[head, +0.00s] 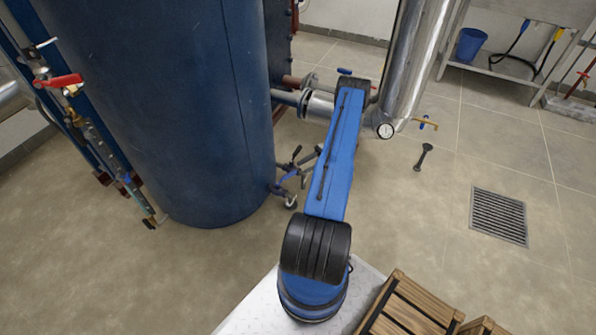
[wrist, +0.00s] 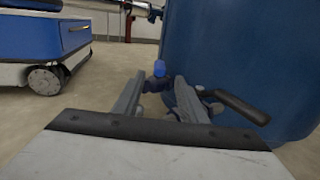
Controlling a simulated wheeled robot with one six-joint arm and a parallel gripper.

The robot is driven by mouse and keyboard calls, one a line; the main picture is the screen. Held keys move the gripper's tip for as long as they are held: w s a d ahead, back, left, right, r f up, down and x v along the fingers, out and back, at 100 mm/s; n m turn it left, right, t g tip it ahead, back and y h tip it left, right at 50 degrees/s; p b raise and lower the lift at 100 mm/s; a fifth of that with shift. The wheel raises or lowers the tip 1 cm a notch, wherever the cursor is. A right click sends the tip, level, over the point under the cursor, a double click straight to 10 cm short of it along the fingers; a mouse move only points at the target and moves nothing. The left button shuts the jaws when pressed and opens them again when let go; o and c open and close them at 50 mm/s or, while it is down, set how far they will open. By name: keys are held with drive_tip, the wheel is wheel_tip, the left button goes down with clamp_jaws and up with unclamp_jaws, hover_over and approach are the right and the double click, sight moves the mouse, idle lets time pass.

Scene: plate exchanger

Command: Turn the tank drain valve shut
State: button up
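The blue tank (head: 165,110) fills the left middle of the head view; its wall also shows at right in the wrist view (wrist: 245,50). The small drain valve (head: 282,190) is low at the tank's right foot, partly hidden by my gripper. In the wrist view a blue piece (wrist: 160,69), seemingly the valve's handle, shows by my fingertips, with dark fittings behind. A black bar (wrist: 235,106) reaches right from there; I cannot tell what it belongs to. My gripper (wrist: 169,82) has its two grey fingers apart. Contact with the valve cannot be told.
A steel column with a gauge (head: 384,131) and pipes stands right of the tank. A red-handled valve (head: 62,81) is at left. A floor drain grate (head: 498,214) and wooden crates (head: 408,305) are at right. A blue-and-white cart (wrist: 45,50) shows in the wrist view.

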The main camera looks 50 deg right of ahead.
drive_tip(key=shift+v, duration=1.4)
drive_tip(key=shift+c, duration=0.3)
